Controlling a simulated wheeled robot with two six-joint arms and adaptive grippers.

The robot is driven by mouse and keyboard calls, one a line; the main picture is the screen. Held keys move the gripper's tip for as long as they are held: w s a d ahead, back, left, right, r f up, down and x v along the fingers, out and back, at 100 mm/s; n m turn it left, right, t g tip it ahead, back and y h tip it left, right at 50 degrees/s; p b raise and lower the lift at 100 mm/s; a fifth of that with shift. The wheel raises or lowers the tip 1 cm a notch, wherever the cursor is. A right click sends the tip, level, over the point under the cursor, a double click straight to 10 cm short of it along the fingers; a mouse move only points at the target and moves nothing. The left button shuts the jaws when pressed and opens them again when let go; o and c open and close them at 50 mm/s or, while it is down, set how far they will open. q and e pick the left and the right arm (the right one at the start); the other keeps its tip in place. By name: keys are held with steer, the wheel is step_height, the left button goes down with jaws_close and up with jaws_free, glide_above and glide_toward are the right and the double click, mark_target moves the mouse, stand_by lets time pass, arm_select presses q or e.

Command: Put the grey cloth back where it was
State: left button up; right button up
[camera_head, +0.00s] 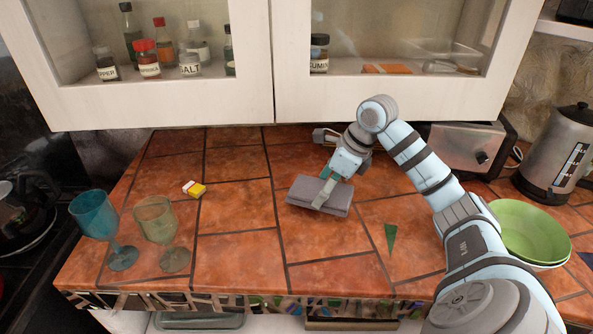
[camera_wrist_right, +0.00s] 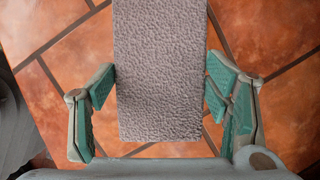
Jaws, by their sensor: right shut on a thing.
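The grey cloth (camera_head: 302,192) is a folded, textured rectangular pad at the middle of the tiled counter. My right gripper (camera_head: 326,189) reaches down over it from behind, with its fingers across the cloth's width. In the right wrist view the cloth (camera_wrist_right: 160,70) lies between the two green-padded fingers of the gripper (camera_wrist_right: 157,88), which is shut on it. I cannot tell whether the cloth touches the counter or is held just above it. My left gripper is not in view.
A blue goblet (camera_head: 94,216) and an amber goblet (camera_head: 155,220) stand at the counter's left, near a small yellow-and-white block (camera_head: 194,189). Green bowls (camera_head: 528,232), a toaster (camera_head: 470,148) and a kettle (camera_head: 556,155) are at the right.

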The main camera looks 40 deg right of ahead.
mark_target(292, 183)
steer(key=w+a, duration=0.1)
steer(key=w, duration=0.1)
steer(key=w+a, duration=0.1)
steer(key=w, duration=0.1)
steer(key=w+a, duration=0.2)
steer(key=shift+w+f+p, duration=0.15)
steer(key=shift+w+p, duration=0.15)
steer(key=shift+w, duration=0.1)
steer(key=f, duration=0.3)
steer(key=shift+s+d+f, duration=0.15)
steer(key=shift+s+f, duration=0.1)
steer(key=shift+f, duration=0.1)
steer(key=o, duration=1.5)
steer(key=shift+w, duration=0.1)
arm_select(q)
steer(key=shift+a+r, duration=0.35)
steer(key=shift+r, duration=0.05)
arm_select(e)
steer(key=shift+o, duration=0.2)
steer(key=p+v, duration=0.1)
steer(key=v, duration=1.1)
steer(key=shift+r, duration=0.1)
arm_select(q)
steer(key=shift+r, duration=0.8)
